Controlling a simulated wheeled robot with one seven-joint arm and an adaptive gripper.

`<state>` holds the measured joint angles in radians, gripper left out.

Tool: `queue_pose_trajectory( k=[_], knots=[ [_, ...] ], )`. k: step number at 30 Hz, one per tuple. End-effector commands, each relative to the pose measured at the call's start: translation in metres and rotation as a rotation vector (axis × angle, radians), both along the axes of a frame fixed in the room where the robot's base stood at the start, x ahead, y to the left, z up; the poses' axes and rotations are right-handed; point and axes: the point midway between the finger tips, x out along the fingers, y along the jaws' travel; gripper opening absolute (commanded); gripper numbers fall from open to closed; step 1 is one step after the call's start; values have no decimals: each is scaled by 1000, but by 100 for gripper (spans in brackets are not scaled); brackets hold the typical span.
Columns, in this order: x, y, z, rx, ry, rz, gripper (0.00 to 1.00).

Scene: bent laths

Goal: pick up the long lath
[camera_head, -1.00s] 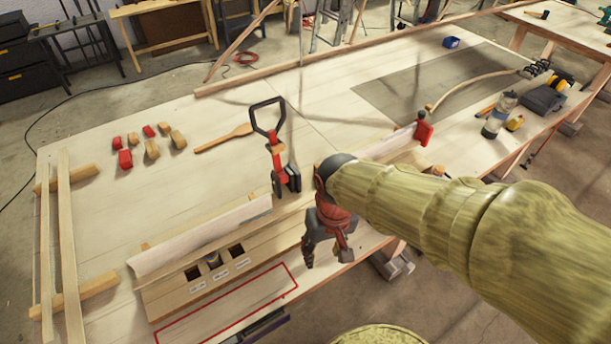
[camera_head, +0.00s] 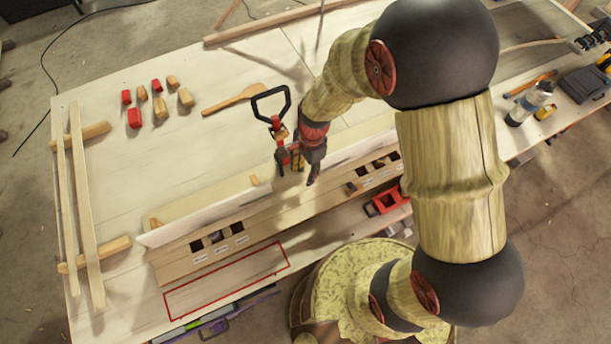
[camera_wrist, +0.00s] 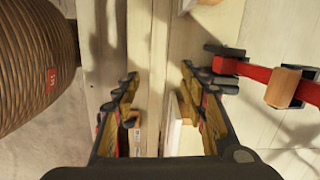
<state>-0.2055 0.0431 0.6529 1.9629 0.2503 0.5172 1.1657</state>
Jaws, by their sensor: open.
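Two pale laths lie side by side across two wooden blocks at the left of the table. The right one (camera_head: 86,205) looks slightly longer than the left one (camera_head: 66,200); the views do not clearly settle which is the long lath. My gripper (camera_head: 305,174) is far to their right, pointing down over the wooden rack, close to the red and black clamp (camera_head: 277,125). In the wrist view its fingers (camera_wrist: 158,80) are open, with wooden strips running between and below them. Contact cannot be told. The laths are not visible in the wrist view.
A rack (camera_head: 180,262) with labelled slots and a pale board (camera_head: 205,213) run along the table's front. Small red and wooden blocks (camera_head: 134,117) and a wooden spatula (camera_head: 235,100) lie behind. A red outline (camera_head: 230,280) marks bare table. A bottle (camera_head: 530,103) stands right.

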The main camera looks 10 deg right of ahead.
Motion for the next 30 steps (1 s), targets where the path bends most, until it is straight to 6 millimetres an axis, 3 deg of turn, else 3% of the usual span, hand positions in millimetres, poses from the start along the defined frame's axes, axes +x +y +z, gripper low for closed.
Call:
queue_pose_trajectory(
  k=[7,24,30],
  knots=[
    [2,1,-7,-4,2,-113,42],
    [-6,5,-73,-5,2,-110,42],
    [-5,6,-78,-4,0,-112,42]
  ],
)
